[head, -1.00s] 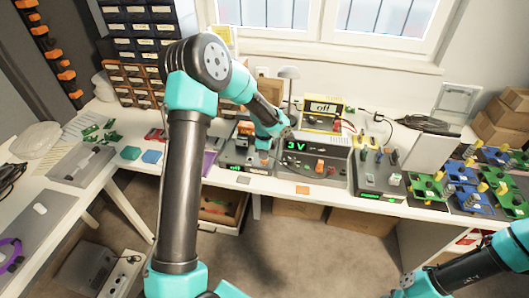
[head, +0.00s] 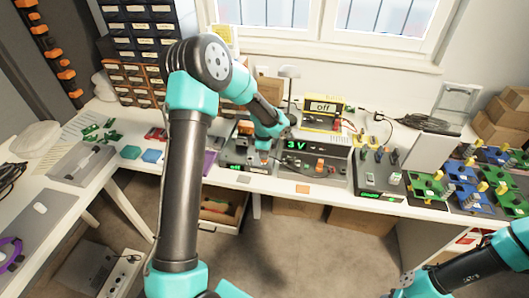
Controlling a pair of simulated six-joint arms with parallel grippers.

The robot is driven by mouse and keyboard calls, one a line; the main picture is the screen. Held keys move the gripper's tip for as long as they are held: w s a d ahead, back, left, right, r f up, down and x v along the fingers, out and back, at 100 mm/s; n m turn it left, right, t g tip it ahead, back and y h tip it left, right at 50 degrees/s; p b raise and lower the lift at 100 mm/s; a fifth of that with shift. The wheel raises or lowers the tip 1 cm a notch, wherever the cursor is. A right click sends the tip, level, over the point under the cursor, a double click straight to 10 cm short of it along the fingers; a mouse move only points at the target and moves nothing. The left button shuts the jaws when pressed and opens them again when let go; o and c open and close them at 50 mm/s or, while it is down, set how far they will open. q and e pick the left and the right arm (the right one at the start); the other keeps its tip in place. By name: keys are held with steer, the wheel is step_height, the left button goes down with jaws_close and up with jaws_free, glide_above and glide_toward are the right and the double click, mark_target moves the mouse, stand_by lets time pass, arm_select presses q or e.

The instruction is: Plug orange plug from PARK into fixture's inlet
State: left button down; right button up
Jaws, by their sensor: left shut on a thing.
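My left gripper (head: 263,160) is low over the dark unit with a green display (head: 236,167), left of the "3V" unit. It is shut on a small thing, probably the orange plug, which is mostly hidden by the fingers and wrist. The "3V" unit (head: 325,178) stands just to its right, with an orange part (head: 319,165) on its front. A further dark unit (head: 380,190) with a green display and small coloured parts stands right of that. I cannot read which is PARK or the fixture, and I cannot make out the inlet. My right arm shows at the lower right; its gripper is not visible.
A yellow unit marked "off" (head: 322,115) stands behind the "3V" unit. Green and blue boards (head: 465,190) crowd the right of the bench. A drawer below (head: 222,210) is open.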

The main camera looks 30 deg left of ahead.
arm_select(q)
steer(key=c, duration=0.9)
jaws_free()
steer(key=shift+c, duration=0.2)
step_height(320, 180, up, 17)
steer(key=shift+r, duration=0.2)
